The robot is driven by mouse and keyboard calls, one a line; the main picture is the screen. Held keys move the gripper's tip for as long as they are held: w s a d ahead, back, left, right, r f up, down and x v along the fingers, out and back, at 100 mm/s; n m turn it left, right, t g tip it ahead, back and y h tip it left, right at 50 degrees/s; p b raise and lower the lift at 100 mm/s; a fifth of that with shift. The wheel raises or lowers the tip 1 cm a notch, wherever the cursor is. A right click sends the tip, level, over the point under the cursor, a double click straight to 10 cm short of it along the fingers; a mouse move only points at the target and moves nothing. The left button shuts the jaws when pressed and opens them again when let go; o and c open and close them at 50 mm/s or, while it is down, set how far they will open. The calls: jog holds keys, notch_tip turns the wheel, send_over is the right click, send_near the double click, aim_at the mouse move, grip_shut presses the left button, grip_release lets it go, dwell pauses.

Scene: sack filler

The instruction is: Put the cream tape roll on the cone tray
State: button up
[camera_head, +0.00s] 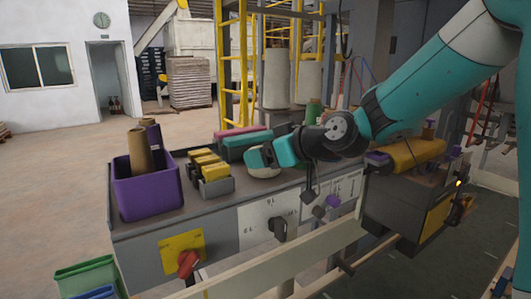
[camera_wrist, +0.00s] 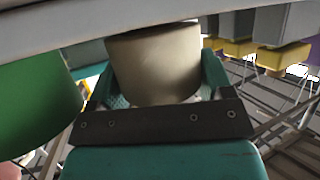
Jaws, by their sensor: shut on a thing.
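The cream tape roll (camera_wrist: 155,65) sits between the teal fingers of my gripper (camera_wrist: 160,88) in the wrist view. In the head view my gripper (camera_head: 268,158) is over the middle of the grey bench top, shut on the cream roll (camera_head: 263,171). The roll is low over the bench; I cannot tell whether it touches. A purple bin (camera_head: 150,197) at the bench's left end holds a tall brown tapered tube (camera_head: 139,152) and a purple one behind it. I cannot tell for sure which container is the cone tray.
A teal case (camera_head: 244,143) and a pink item lie behind. A green rounded thing (camera_wrist: 35,105) is close to my gripper in the wrist view. Bench space between bin and tray is narrow.

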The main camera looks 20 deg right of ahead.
jog(key=shift+f+b, duration=0.3)
jog(key=shift+f, duration=0.05)
jog(key=o, duration=0.7)
jog(key=shift+r, duration=0.1)
jog(key=shift+c, duration=0.2)
jog(key=shift+r+p, duration=0.25)
jog(key=shift+p, duration=0.15)
jog(key=b+v, duration=0.3)
jog(key=v, duration=0.8)
jog(key=s+a+f+g+h, duration=0.1)
jog(key=s+a+f+g, duration=0.4)
jog(key=s, duration=0.5)
jog(key=s+a+f+g+h, duration=0.2)
jog(key=s+a+f+g, duration=0.4)
jog(key=s+f, duration=0.2)
jog(key=s, duration=0.2)
jog(key=shift+s+a, duration=0.25)
